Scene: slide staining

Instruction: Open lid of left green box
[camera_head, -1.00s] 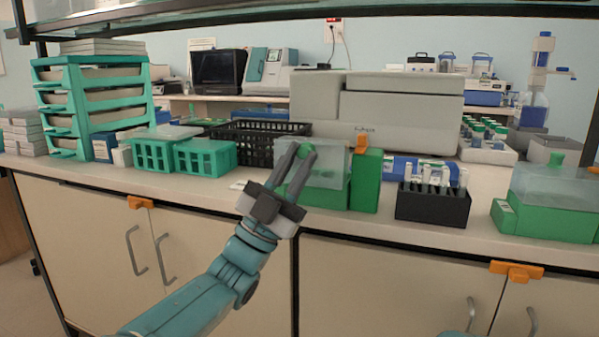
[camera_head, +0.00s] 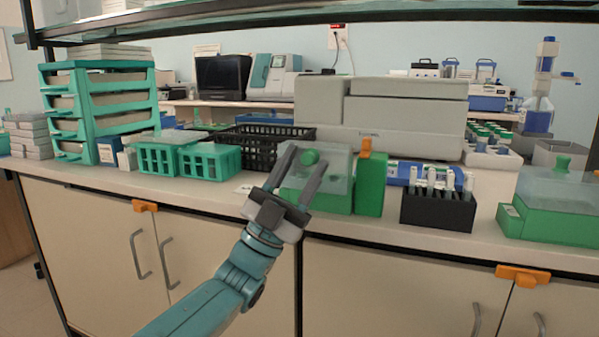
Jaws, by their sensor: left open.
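The left green box (camera_head: 333,203) stands near the front edge of the bench. Its clear lid (camera_head: 337,175) is on, with a round green knob (camera_head: 310,157) on it. My left gripper (camera_head: 305,159) is open in front of the box, and its two fingers point up and away from me. In the picture the knob lies between the fingertips. I cannot tell whether the fingers touch it or how far behind them it is. The fingers hide part of the lid. My right gripper is not in view.
A green block (camera_head: 370,184) with an orange clip stands right beside the box. A black tube rack (camera_head: 437,212) and another green box (camera_head: 550,222) are farther right. Green racks (camera_head: 208,162) and a black basket (camera_head: 263,150) stand to the left. A large grey machine (camera_head: 400,117) is behind.

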